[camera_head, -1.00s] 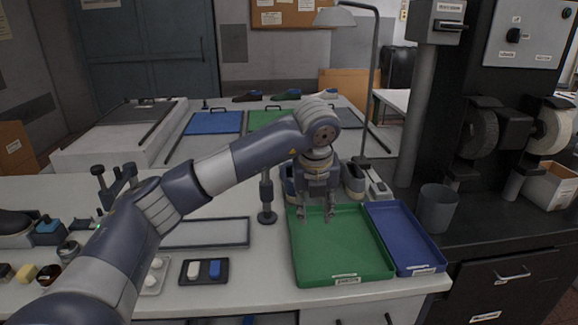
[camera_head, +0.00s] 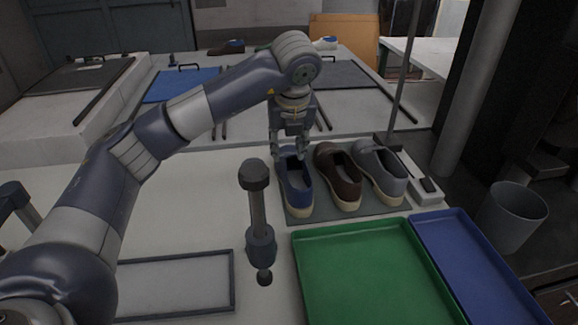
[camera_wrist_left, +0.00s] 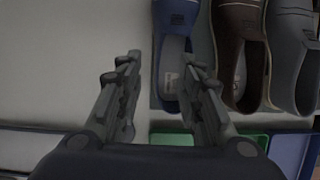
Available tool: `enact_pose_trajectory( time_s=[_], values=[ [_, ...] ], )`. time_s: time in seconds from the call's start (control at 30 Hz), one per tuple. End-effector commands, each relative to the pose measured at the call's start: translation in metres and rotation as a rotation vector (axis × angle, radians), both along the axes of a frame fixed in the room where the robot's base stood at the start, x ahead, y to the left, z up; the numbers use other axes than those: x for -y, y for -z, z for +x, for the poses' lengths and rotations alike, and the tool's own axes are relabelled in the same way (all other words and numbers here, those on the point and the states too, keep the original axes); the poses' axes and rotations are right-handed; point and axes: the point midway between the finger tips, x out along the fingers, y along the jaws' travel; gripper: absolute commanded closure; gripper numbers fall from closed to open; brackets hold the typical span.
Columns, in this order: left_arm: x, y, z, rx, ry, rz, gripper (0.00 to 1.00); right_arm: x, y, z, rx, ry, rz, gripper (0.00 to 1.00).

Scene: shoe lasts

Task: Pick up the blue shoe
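The blue shoe (camera_head: 297,197) stands on a dark mat (camera_head: 322,211) in the head view, leftmost in a row of three shoes. My left gripper (camera_head: 291,155) is at the far end of the blue shoe, pointing down. In the left wrist view, the gripper (camera_wrist_left: 160,62) is open with nothing held between its fingers. There the blue shoe (camera_wrist_left: 176,18) lies beyond the fingers, to the right of centre, and the right finger hides part of it. I cannot tell whether a finger touches it. My right gripper is not in view.
The brown shoe (camera_head: 342,178) and the grey shoe (camera_head: 377,172) stand close on its right. A green tray (camera_head: 369,232) and a blue tray (camera_head: 463,262) are in front. A grey bin (camera_head: 511,217) is at right.

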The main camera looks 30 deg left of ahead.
Motion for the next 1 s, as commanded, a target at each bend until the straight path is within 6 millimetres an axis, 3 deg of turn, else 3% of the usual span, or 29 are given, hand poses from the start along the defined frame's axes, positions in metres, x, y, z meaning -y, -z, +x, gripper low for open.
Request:
enact_pose_trajectory(
  time_s=[0.4,0.57,0.8,1.0],
  values=[
    [-0.012,0.049,0.016,-0.002,-0.001,0.001,0.66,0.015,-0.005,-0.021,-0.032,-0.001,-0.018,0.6],
    [-0.014,0.059,0.02,-0.004,-0.001,0.0,0.66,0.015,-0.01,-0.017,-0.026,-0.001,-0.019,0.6],
    [-0.021,0.092,0.032,-0.004,-0.001,0.0,0.66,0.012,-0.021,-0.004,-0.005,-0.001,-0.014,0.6],
    [-0.023,0.1,0.035,0.001,0.0,-0.001,0.66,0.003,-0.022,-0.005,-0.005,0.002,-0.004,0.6]
  ],
)
